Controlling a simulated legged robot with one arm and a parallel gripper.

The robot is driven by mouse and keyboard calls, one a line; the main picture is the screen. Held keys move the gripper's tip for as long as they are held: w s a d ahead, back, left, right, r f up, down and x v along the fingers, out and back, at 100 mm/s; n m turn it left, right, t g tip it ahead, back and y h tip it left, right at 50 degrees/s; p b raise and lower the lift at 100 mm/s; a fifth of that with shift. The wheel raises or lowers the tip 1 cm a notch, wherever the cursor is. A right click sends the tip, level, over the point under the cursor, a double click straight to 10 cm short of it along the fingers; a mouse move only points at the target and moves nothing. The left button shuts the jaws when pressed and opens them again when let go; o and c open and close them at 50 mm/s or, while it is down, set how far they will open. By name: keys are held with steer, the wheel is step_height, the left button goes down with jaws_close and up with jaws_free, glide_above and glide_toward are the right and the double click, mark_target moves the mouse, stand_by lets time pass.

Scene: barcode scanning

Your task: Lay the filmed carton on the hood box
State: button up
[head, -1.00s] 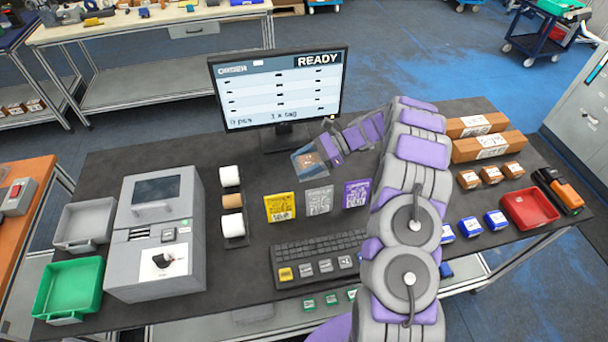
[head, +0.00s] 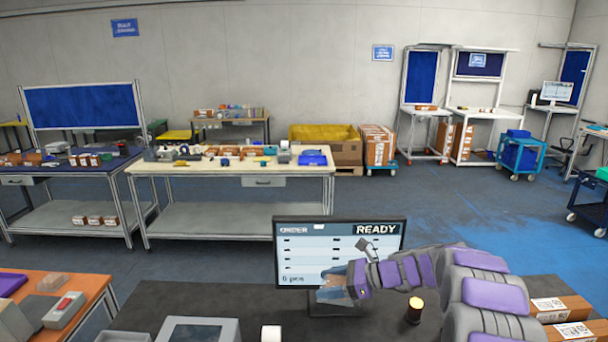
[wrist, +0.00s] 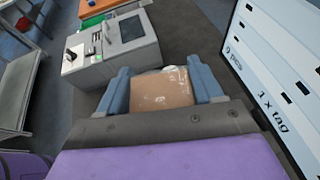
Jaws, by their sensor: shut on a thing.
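My gripper (head: 345,279) is in front of the lower part of the monitor in the head view. In the wrist view my gripper (wrist: 160,84) has its two blue fingers on either side of a brown carton (wrist: 163,92) in shiny clear film, and it is shut on it. The carton is small and partly hidden in the head view. A grey box-shaped machine (wrist: 113,46) with a dark panel, apparently the hood box, stands beyond the carton in the wrist view, apart from it. Only the top of this machine (head: 198,331) shows at the head view's bottom edge.
The monitor (head: 338,243) reads READY and stands close behind my gripper. A green tray (wrist: 97,9) lies past the machine. Brown boxes (head: 562,309) lie at the right. The dark tabletop (head: 240,296) has bare room between machine and monitor. Other benches stand farther back.

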mark_target(336, 279)
steer(key=r+m+t+h, duration=0.2)
steer(key=m, duration=0.1)
steer(key=d+r+m+t+h, duration=0.1)
steer(key=r+m+t, duration=0.2)
steer(key=r+m+t+h+b, duration=0.1)
steer(key=r+m+t+h, duration=0.1)
steer(key=t, duration=0.1)
steer(key=shift+w+d+r+m+h, duration=0.25)
steer(key=shift+w+d+m+h, duration=0.05)
steer(key=shift+w+d+m, duration=0.1)
steer(key=s+d+f+m+t+h, duration=0.2)
steer(key=s+d+m+h, duration=0.1)
steer(key=s+d, duration=0.1)
steer(key=shift+d+h, duration=0.4)
steer(key=shift+d, duration=0.25)
